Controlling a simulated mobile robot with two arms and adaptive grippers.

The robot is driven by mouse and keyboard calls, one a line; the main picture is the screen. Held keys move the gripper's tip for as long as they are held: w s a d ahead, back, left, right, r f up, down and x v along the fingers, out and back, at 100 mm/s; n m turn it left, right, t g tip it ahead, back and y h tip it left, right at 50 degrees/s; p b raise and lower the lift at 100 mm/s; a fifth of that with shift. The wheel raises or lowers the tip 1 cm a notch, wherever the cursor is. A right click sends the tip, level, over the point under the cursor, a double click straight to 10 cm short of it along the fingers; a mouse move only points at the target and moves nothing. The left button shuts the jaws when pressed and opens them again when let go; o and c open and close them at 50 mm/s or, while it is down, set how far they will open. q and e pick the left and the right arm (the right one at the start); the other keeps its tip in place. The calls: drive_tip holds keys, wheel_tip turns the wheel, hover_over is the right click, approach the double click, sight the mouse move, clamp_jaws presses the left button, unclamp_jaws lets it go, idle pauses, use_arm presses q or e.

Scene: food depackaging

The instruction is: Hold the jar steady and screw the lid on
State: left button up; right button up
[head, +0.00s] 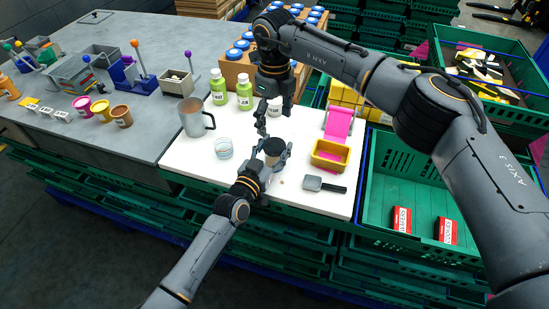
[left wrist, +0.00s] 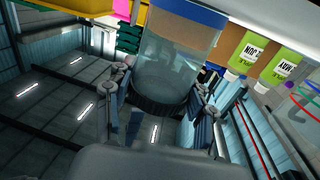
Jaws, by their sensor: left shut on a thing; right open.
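My left gripper (head: 271,154) is shut around a clear jar, with a finger on each side near its top. The left wrist view shows the clear jar (left wrist: 172,60) upside down in the picture, with a dark ring (left wrist: 160,106) at its top end between the fingers. In the head view a dark round top (head: 273,146) shows there; I cannot tell whether it is a seated lid or the open mouth. My right gripper (head: 272,118) is open, just behind and above the jar, apart from it. I see nothing between its fingers. No separate lid is clearly visible.
On the white board (head: 195,165) stand a metal mug (head: 194,117), a small glass (head: 223,148), green bottles (head: 219,88), a yellow tray (head: 330,155) and a dark-handled scraper (head: 325,184). A green crate (head: 385,185) is at right.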

sight(276, 144)
drive_tip(key=shift+a+n, duration=0.15)
drive_tip(key=shift+n, duration=2.05)
drive_tip(key=shift+f, duration=0.1)
drive_tip(key=shift+f, duration=3.9)
drive_tip(key=shift+c, duration=0.5)
drive_tip(key=c, duration=1.1)
drive_tip(key=m, duration=0.4)
drive_tip(key=shift+w+d, duration=0.1)
drive_tip(key=shift+d, duration=0.1)
drive_tip(key=shift+c, duration=0.2)
drive_tip(key=shift+d, duration=0.1)
